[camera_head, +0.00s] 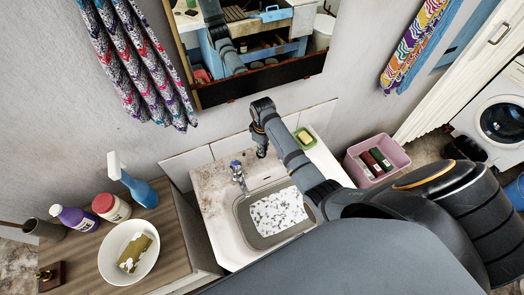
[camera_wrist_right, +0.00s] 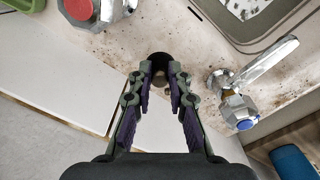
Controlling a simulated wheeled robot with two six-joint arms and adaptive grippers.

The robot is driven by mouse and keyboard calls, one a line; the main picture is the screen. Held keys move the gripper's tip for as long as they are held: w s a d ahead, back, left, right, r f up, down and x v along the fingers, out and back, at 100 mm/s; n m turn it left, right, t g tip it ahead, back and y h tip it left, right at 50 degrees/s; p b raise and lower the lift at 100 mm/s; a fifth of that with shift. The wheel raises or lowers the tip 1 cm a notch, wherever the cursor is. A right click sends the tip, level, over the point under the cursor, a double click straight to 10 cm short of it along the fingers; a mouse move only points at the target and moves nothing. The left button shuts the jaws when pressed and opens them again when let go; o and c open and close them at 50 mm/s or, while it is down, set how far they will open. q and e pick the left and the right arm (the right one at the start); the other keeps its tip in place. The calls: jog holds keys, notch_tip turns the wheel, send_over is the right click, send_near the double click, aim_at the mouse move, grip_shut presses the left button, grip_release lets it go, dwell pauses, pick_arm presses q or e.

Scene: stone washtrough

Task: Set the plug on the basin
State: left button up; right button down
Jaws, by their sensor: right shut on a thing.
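The basin (camera_head: 242,232) is a grey sink set in a stained pale washstand top, with white speckled contents inside. Its rim also shows at the upper right of the right wrist view (camera_wrist_right: 232,47). My right gripper (camera_head: 262,151) hangs at the back of the washstand, behind the basin. In the wrist view my right gripper (camera_wrist_right: 161,78) is shut on the plug (camera_wrist_right: 160,58), a dark round piece partly hidden by the fingertips. The plug is beside the basin in that view, not over it. I cannot tell its height above the top. My left gripper is not in view.
A chrome tap (camera_head: 238,177) stands at the basin's back edge; a blue-capped tap (camera_wrist_right: 237,108) is right of the gripper in the wrist view. A green soap dish (camera_head: 306,138) sits at the back right. A wooden counter (camera_head: 172,225) with bottles and a bowl is left.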

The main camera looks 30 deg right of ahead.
jog(key=shift+w+d+f, duration=0.15)
jog(key=shift+f, duration=0.2)
jog(key=f, duration=0.3)
jog(key=shift+w+a+f, duration=0.1)
jog(key=shift+w+a, duration=0.1)
jog(key=shift+a, duration=0.1)
jog(key=shift+w+f, duration=0.1)
jog(key=shift+w, duration=0.05)
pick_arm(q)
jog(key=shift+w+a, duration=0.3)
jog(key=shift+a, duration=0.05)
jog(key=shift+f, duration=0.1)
pick_arm(e)
jog(key=shift+f, duration=0.1)
jog(key=c, duration=1.3)
grip_release()
jog(key=shift+a, duration=0.1)
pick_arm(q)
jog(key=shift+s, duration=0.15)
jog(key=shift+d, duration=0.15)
